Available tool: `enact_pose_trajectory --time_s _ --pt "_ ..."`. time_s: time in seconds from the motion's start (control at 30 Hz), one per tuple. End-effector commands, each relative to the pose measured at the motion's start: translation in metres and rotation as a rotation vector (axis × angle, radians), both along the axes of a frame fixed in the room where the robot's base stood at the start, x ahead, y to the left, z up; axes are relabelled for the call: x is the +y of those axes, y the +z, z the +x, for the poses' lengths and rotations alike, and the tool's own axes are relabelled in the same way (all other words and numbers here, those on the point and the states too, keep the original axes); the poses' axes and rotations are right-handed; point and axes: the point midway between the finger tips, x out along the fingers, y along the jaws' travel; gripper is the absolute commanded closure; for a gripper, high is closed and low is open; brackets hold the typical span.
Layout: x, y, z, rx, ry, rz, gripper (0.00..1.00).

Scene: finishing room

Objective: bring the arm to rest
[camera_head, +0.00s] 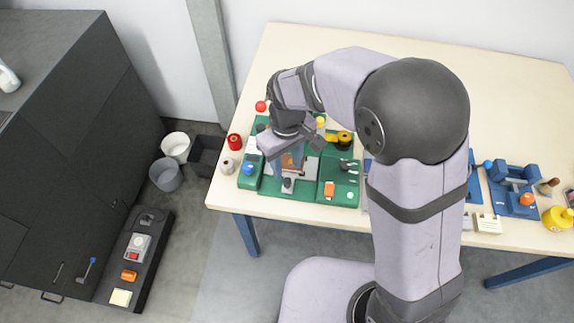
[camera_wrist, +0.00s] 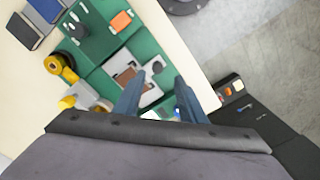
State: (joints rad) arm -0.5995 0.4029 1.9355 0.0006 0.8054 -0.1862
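My gripper (camera_head: 290,170) is over the green workstation (camera_head: 345,192) at the left of the table, pointing down. In the wrist view its two blue-grey fingers (camera_wrist: 160,88) stand apart with nothing held between them. Below them is a grey plate with a brown-orange piece (camera_wrist: 130,78), which also shows in the head view (camera_head: 291,162). I cannot tell how high the fingertips are above it. My arm reaches across the table from the right and hides part of the table's middle.
On the workstation are an orange block (camera_head: 329,189), a yellow tape roll (camera_head: 344,138) and a blue knob (camera_head: 248,168). A red spool (camera_head: 234,141) stands at the left table edge. A blue fixture (camera_head: 514,190) and yellow container (camera_head: 558,217) are at right. The table's back is clear.

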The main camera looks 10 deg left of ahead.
Motion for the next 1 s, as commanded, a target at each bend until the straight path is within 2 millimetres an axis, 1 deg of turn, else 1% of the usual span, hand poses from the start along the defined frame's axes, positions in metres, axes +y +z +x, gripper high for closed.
enact_pose_trajectory --time_s 0.3,0.43,0.47,0.57,0.6,0.67,0.7,0.77,0.8,0.87,0.9,1.0 --pt "0.000 0.000 0.000 0.000 -0.002 0.000 0.63" --pt "0.001 -0.001 0.002 -0.011 -0.069 0.008 0.63" --pt "-0.004 -0.007 -0.005 0.003 -0.087 -0.003 0.63" --pt "-0.022 -0.025 -0.031 0.052 -0.123 -0.041 0.63" --pt "-0.030 -0.029 -0.043 0.070 -0.137 -0.056 0.63" --pt "-0.042 -0.033 -0.061 0.091 -0.155 -0.075 0.63" --pt "-0.053 -0.033 -0.071 0.102 -0.175 -0.084 0.63" --pt "-0.072 -0.032 -0.085 0.115 -0.217 -0.093 0.63" --pt "-0.087 -0.030 -0.094 0.123 -0.251 -0.097 0.63" --pt "-0.109 -0.025 -0.105 0.128 -0.313 -0.096 0.63" --pt "-0.123 -0.022 -0.111 0.129 -0.355 -0.092 0.63" --pt "-0.156 -0.012 -0.124 0.120 -0.469 -0.076 0.63"
